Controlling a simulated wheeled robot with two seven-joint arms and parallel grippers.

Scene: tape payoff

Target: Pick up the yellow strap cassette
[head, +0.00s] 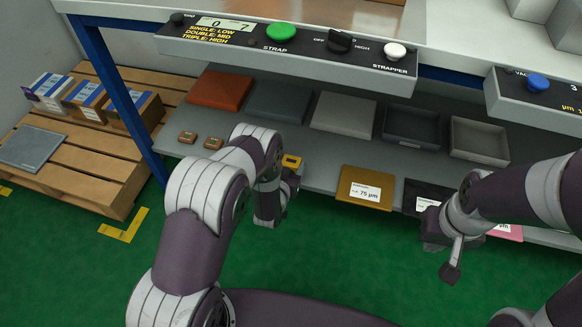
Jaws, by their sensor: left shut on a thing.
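The yellow strap cassette (291,161) shows at the front of the lower shelf, just beyond my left gripper (288,173). It is small, with a dark opening or label in its middle. My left gripper is shut on it; my own wrist and the gripper hide part of the hold. I cannot tell whether the cassette is clear of the shelf. My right gripper (447,254) hangs at the right, in front of the shelf's edge, apart from the cassette. Its fingers are too unclear to tell open from shut.
The lower shelf (320,176) holds two small brown cassettes (200,140), several trays and a gold box (365,189). The strapper panel (290,45) overhangs it above. A blue post (120,95) and a wooden pallet (85,160) with boxes stand left. Green floor is free in front.

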